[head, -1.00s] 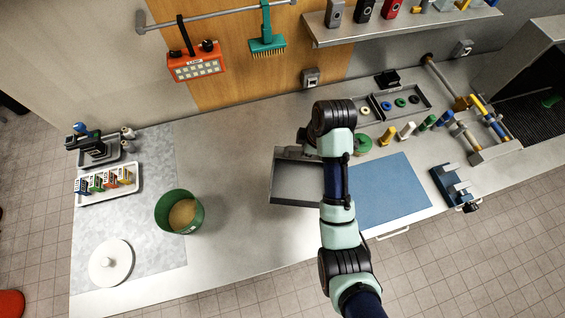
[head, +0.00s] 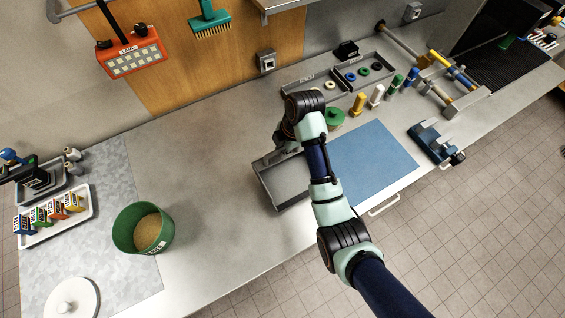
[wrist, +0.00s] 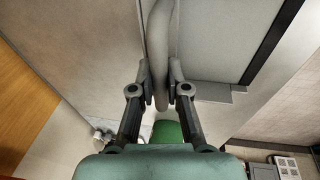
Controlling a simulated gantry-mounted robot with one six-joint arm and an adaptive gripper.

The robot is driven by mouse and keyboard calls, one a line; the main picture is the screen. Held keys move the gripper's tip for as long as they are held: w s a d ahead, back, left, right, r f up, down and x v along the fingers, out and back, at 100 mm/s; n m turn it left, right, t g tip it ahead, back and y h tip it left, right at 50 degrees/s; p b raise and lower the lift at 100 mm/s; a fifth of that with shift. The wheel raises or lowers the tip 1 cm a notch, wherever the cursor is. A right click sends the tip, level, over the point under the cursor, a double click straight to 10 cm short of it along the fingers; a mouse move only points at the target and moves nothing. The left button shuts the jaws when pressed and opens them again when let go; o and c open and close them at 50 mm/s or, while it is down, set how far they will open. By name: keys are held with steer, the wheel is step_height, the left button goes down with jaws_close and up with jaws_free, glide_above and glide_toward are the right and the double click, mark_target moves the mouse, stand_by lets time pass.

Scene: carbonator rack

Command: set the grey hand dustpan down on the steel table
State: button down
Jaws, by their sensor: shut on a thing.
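The grey hand dustpan (head: 284,182) is over the steel table (head: 205,150), just left of the blue mat in the head view. Its open pan is level or nearly so. I cannot tell whether its underside touches the table. In the wrist view its grey handle (wrist: 161,40) runs between the fingers of my gripper (wrist: 162,88), which is shut on it. Part of the pan (wrist: 212,45) shows to the right there. In the head view my arm covers part of the dustpan and most of the gripper.
The blue mat (head: 372,160) lies right of the dustpan. A green-lidded container (head: 335,117) and several small cylinders stand behind. A green bucket (head: 133,238) stands left on a pale mat. The table between bucket and dustpan is clear.

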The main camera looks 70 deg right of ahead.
steer(key=shift+s+x, duration=0.25)
steer(key=shift+x, duration=0.75)
steer(key=shift+s+x, duration=0.25)
steer(key=shift+x, duration=0.7)
steer(key=shift+s+x, duration=0.2)
steer(key=shift+x, duration=0.8)
steer(key=shift+f, duration=0.25)
steer(key=c, duration=1.2)
jaws_free()
steer(key=shift+o, duration=0.2)
steer(key=p+v, duration=0.3)
steer(key=v, duration=0.9)
steer(key=shift+w+r, duration=0.1)
